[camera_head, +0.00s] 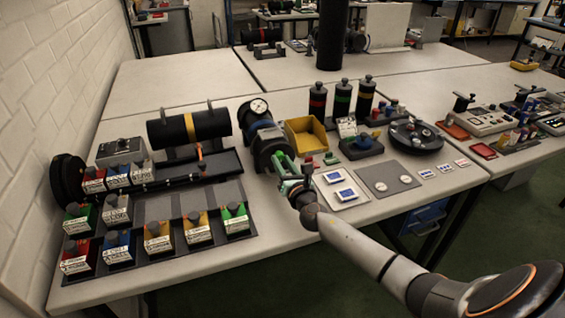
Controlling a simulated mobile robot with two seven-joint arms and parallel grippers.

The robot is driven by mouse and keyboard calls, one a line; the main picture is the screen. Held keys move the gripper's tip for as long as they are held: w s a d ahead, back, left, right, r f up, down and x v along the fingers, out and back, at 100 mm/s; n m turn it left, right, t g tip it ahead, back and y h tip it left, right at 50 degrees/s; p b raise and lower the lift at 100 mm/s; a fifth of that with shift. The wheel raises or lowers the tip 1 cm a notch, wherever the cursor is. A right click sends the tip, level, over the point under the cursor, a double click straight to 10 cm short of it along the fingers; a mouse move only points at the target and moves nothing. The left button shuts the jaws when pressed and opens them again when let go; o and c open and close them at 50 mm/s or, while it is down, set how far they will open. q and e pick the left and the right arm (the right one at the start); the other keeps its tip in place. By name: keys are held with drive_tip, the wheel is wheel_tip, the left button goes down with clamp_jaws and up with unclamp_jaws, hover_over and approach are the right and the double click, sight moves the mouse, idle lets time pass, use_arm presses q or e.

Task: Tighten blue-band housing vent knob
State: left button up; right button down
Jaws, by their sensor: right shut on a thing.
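The blue-band housing (262,130) is a dark cylinder with a blue band, lying on the workbench left of centre. A round white-faced gauge (259,107) sits on top of its far end. My right arm comes in from the lower right, and its gripper (285,168) is at the near end of the housing. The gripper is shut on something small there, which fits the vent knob. The knob itself is hidden by the gripper and too small to make out. My left gripper is not in view.
A yellow-band cylinder (188,127) lies on a stand to the left, above a rack of several labelled, coloured boxes (158,238). A yellow bin (305,137) stands right of the housing. Several dark banded bottles (342,98) stand behind. White cards (341,189) lie right of the gripper.

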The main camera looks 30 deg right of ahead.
drive_tip(key=c, duration=0.6)
unclamp_jaws()
drive_tip(key=shift+s+a, duration=0.15)
drive_tip(key=shift+s, duration=0.45)
drive_tip(key=v, duration=1.1)
drive_tip(key=shift+s+p, duration=0.15)
drive_tip(key=shift+p, duration=0.15)
